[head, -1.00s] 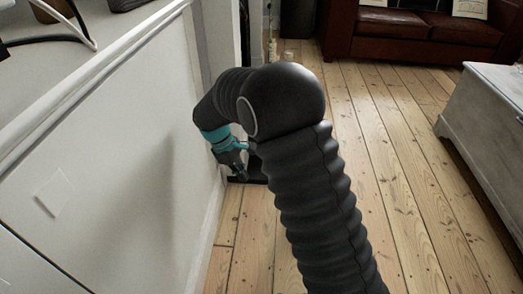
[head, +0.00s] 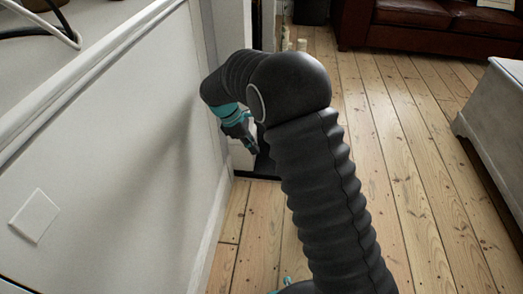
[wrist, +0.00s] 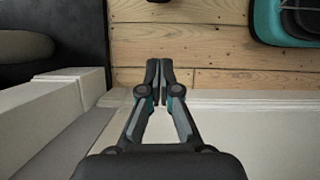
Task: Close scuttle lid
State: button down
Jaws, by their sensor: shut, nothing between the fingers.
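My gripper (head: 252,149) is held out beyond the end of the white wall, with its fingers pointing down. In the wrist view my gripper (wrist: 159,75) is shut and empty, with its fingertips together over the floorboards and the white skirting. I cannot make out a scuttle or its lid for certain. A rounded grey-brown shape (wrist: 22,45) lies at the left edge of the wrist view, over a dark surface. It is cut off, and I cannot tell what it is. My arm hides part of the floor behind it in the head view.
A white panelled wall (head: 120,150) runs close along the left. A dark hearth-like surface (head: 264,166) lies just past its end. A brown sofa (head: 425,25) stands at the back, and a pale chest (head: 495,125) at the right. Bare floorboards (head: 400,150) lie between.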

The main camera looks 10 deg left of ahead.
jog(key=d+f+b, duration=0.1)
jog(key=d+f, duration=0.5)
jog(key=d, duration=0.1)
jog(key=shift+d+f+b, duration=0.3)
jog(key=shift+f, duration=0.05)
jog(key=shift+r, duration=0.15)
